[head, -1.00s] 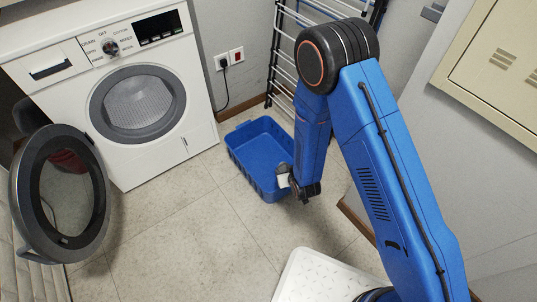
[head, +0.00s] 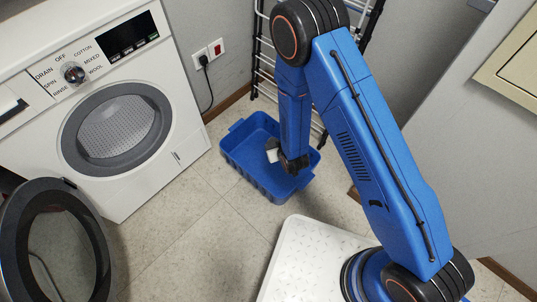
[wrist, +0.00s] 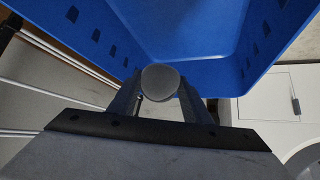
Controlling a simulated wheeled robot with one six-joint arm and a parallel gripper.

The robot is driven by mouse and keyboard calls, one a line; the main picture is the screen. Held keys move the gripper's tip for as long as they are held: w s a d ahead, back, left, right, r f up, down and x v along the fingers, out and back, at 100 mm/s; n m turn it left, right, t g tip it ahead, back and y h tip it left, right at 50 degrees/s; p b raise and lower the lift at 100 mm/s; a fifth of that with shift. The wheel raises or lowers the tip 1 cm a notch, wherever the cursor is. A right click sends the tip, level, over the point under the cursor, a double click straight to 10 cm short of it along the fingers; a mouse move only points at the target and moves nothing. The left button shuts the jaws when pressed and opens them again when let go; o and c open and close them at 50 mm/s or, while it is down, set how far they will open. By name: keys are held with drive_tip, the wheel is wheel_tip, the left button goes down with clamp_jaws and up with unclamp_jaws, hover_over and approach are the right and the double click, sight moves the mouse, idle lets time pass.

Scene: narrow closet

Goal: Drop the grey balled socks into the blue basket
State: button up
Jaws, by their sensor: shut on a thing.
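The blue basket (head: 238,163) stands on the floor in the head view, below the drying rack and right of the washing machine. It looks empty where its inside shows. In the wrist view the basket (wrist: 195,30) fills the upper part. My gripper (head: 273,153) is over the basket's area in the head view. In the wrist view my gripper (wrist: 160,97) is shut on the grey balled socks (wrist: 160,82), a round grey ball between the fingertips.
A white washing machine (head: 150,185) stands at the left, its round door (head: 50,240) swung open toward the front. A folding drying rack (head: 264,75) leans behind the basket. A wall cabinet (head: 510,70) is at the right. Floor left of the basket is clear.

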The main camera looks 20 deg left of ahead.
drive_tip(key=shift+f, duration=1.4)
drive_tip(key=o, duration=1.1)
drive_tip(key=v, duration=1.2)
drive_tip(key=shift+s, duration=0.1)
